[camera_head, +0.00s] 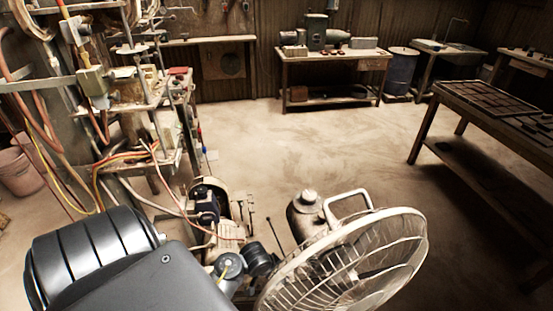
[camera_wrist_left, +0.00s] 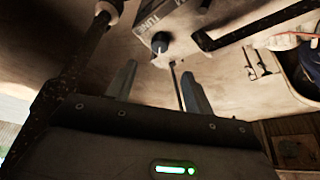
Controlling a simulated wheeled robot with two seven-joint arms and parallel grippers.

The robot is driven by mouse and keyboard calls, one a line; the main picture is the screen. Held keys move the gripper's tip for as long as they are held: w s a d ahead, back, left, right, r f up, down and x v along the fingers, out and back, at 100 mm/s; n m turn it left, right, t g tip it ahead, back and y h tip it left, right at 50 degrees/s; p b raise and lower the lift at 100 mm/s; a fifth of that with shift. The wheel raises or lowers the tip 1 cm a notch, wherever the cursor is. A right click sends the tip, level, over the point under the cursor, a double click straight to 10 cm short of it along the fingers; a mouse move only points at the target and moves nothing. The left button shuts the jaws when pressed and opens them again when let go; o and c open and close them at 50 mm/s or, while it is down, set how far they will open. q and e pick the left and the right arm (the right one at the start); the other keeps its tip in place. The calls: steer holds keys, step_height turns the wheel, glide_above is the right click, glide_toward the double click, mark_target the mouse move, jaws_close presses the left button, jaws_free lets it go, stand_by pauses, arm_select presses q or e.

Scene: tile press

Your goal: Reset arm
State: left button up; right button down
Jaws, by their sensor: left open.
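My left gripper (camera_wrist_left: 158,78) shows in the left wrist view with its two grey fingers spread apart. Nothing is held between them. Behind the fingers are a thin metal rod and a dark round knob (camera_wrist_left: 160,43) on a pale lettered part; whether the fingers touch these I cannot tell. In the head view, a dark arm link of mine (camera_head: 95,255) fills the lower left, and the left gripper itself is hidden. My right gripper is in neither view.
A white caged fan (camera_head: 350,265) stands close at the bottom centre, with a motor (camera_head: 207,200) beside it. A machine with hoses (camera_head: 120,155) rises at left. A tile table (camera_head: 490,100) stands at right and a workbench (camera_head: 335,58) at the back. The middle floor is clear.

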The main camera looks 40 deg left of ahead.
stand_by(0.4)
arm_select(q)
steer(key=s+d+f+g+h, duration=0.1)
steer(key=s+d+f, duration=0.35)
steer(key=f, duration=0.35)
steer(key=s+d+f+g+h, duration=0.1)
steer(key=s+d+f, duration=0.35)
steer(key=f, duration=0.45)
steer(key=s+a+f+m+y, duration=0.1)
steer(key=s+f, duration=0.4)
steer(key=s, duration=0.6)
steer(key=s+a+f+g+y, duration=0.1)
steer(key=s+f, duration=0.5)
steer(key=s, duration=0.6)
steer(key=shift+s+f+m+g, duration=0.15)
steer(key=shift+s+m+g, duration=0.15)
steer(key=shift+m, duration=0.1)
